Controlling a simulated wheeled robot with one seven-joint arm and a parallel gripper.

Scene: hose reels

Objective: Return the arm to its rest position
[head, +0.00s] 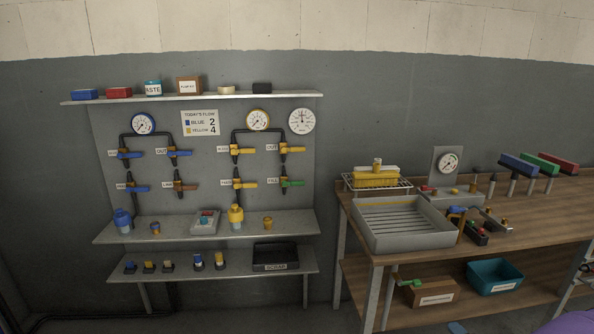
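My gripper is not in view, and I see no clear part of my arm. The task names no other object. In front of me stands a grey panel (212,193) with dark pipes, gauges and several small valves with blue, yellow, brown and green handles. A sign (200,123) on it reads "Today's flow", blue 2, yellow 4.
A wooden workbench (545,207) on the right carries a grey ribbed tray (446,240), a wire rack (348,183) and tools. The panel's shelves (180,227) hold bottles and fittings. A black bin (275,253) sits on the lower shelf. A purple shape (577,323) shows bottom right.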

